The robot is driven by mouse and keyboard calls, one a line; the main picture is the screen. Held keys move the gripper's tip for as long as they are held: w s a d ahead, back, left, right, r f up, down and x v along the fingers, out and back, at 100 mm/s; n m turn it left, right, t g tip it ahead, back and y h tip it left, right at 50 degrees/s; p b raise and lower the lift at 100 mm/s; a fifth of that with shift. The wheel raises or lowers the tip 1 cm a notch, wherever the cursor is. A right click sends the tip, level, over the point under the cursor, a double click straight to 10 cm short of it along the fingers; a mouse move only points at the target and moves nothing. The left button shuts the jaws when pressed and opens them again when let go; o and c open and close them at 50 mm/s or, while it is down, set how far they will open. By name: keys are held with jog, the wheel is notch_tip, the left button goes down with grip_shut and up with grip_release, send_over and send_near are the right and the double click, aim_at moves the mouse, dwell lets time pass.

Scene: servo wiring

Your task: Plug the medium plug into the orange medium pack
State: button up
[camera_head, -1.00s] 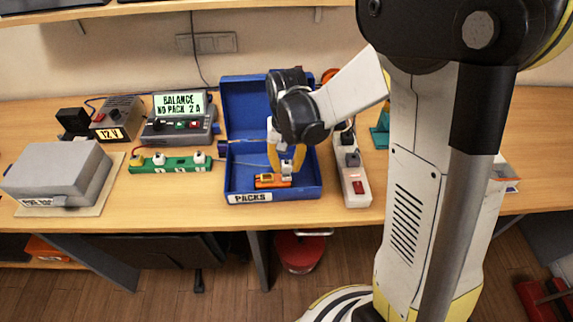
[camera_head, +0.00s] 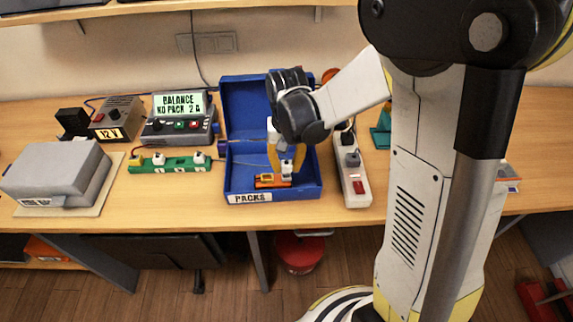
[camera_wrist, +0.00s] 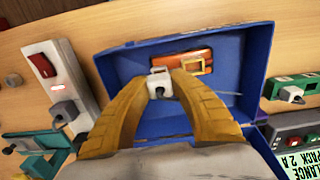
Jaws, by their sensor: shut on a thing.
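My gripper (camera_head: 286,164) is shut on a small white plug (camera_wrist: 160,85), one yellow finger on each side of it. The orange pack (camera_head: 267,181) lies on the floor of the blue PACKS box (camera_head: 313,190), near its front wall. In the wrist view the orange pack (camera_wrist: 181,58) lies just beyond the plug, and the plug overlaps its left end. The white plug (camera_head: 287,168) is at the pack's right end in the head view. I cannot tell if it is seated in the pack or only resting at it.
The blue box's open lid (camera_head: 243,100) stands behind. A white power strip (camera_head: 352,180) is close to the right. A green strip with white plugs (camera_head: 172,164) and the balance charger (camera_head: 180,125) are to the left. Bare bench lies in front.

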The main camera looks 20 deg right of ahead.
aim_at(287, 163)
jog(key=shift+f+b, duration=1.1)
jog(key=shift+f, duration=0.2)
jog(key=o, duration=1)
jog(key=shift+c, duration=0.2)
jog(key=shift+r, duration=0.1)
notch_tip(287, 163, up, 12)
jog(key=shift+f, duration=0.1)
jog(key=s+r+n+t+b, duration=0.1)
jog(key=s+r+n+t, duration=0.1)
jog(key=s+t, duration=0.5)
jog(key=s+n, duration=0.1)
jog(key=s, duration=0.4)
jog(key=shift+s+r, duration=0.25)
jog(key=shift+s, duration=0.15)
